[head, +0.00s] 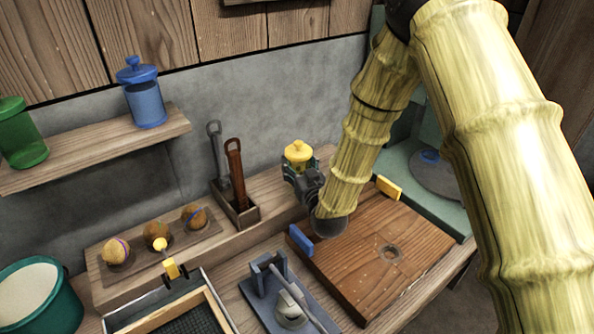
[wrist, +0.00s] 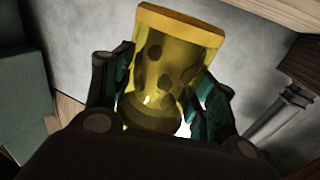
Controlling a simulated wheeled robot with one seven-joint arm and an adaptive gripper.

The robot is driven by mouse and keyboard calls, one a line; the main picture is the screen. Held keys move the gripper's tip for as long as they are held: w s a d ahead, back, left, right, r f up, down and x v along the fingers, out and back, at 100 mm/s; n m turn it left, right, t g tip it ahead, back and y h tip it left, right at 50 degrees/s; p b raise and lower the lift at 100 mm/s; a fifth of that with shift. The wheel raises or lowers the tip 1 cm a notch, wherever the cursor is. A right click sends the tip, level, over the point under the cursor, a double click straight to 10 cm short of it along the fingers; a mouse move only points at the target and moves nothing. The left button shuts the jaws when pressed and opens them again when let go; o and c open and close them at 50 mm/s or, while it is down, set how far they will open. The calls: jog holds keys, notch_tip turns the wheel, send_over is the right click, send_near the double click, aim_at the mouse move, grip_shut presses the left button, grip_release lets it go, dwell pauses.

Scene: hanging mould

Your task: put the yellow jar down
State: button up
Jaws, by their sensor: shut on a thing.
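The yellow jar (head: 299,151) is held by my gripper (head: 303,172) near the back of the bench, against the grey wall. In the head view only its yellow lid and upper part show; my gripper hides the rest. In the wrist view the see-through yellow jar (wrist: 165,70), with dark round lumps inside, sits between the two teal fingers (wrist: 163,95). The fingers are shut on its sides. I cannot tell whether the jar's base touches the bench.
A wooden board (head: 365,262) with blue and yellow blocks lies in front of my gripper. A tool holder (head: 238,211) stands to the left. A wall shelf (head: 95,152) carries a blue jar (head: 143,95) and a green jar (head: 22,135). A grey clamp-like device (head: 285,300) stands at the front.

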aim_at(297, 171)
jog(key=shift+w+a, duration=0.25)
jog(key=shift+w, duration=0.4)
jog(key=shift+f+p, duration=0.3)
jog(key=shift+f, duration=1.5)
jog(key=shift+f, duration=0.2)
jog(key=o, duration=1.3)
jog(key=shift+c, duration=0.2)
jog(key=shift+r, duration=0.2)
jog(key=b+v, duration=0.1)
jog(key=v, duration=0.9)
jog(key=shift+s+d+b, duration=0.1)
jog(key=shift+s+b, duration=0.2)
jog(key=shift+b, duration=0.05)
jog(key=shift+s+d, duration=0.25)
jog(key=shift+s, duration=0.4)
